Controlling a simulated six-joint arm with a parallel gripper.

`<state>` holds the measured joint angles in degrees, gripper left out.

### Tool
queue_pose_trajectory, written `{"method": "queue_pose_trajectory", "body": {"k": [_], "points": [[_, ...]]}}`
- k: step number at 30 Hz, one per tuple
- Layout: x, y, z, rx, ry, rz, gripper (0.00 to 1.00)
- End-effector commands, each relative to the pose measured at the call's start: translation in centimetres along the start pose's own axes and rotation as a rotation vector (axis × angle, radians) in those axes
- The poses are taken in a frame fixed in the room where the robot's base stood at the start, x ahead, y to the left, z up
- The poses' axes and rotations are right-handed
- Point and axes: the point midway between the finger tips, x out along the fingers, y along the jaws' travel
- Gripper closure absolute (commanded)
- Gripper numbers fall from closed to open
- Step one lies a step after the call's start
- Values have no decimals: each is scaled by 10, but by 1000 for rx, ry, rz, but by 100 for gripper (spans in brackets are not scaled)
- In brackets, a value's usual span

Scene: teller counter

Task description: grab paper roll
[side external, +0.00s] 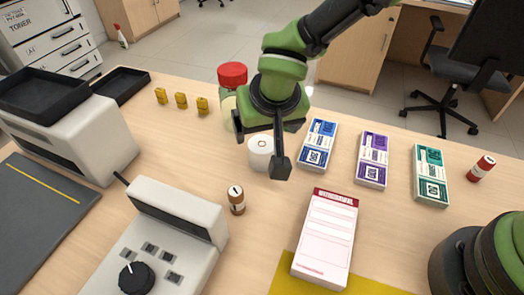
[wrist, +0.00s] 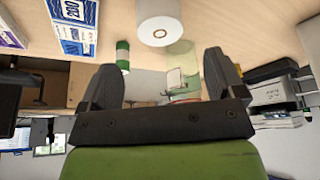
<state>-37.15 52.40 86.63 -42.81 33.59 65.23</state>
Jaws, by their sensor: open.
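The white paper roll (side external: 258,155) stands upright on the wooden counter, its round top with a small core hole facing up. In the side view it is partly behind a dark finger of my gripper (side external: 275,150). In the wrist view the paper roll (wrist: 158,22) is at the top edge, partly cut off, beyond the fingertips. My gripper (wrist: 163,70) is open with nothing between its fingers there. It is just above and beside the roll; whether a finger touches it, I cannot tell.
A clear jar with a red lid (side external: 232,75) stands close behind the roll. Banknote bundles (side external: 318,143) lie to the right. A brown coin roll (side external: 236,200), a withdrawal slip pad (side external: 326,240) and a grey machine (side external: 165,235) are nearer the front.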

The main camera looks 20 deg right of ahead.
Motion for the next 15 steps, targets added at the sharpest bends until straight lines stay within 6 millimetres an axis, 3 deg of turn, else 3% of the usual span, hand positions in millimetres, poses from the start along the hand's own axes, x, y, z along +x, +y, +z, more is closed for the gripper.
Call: {"method": "queue_pose_trajectory", "body": {"k": [6,15], "points": [[34,0,1,1,-3,3,12],[64,0,5,-1,-4,4,12]]}}
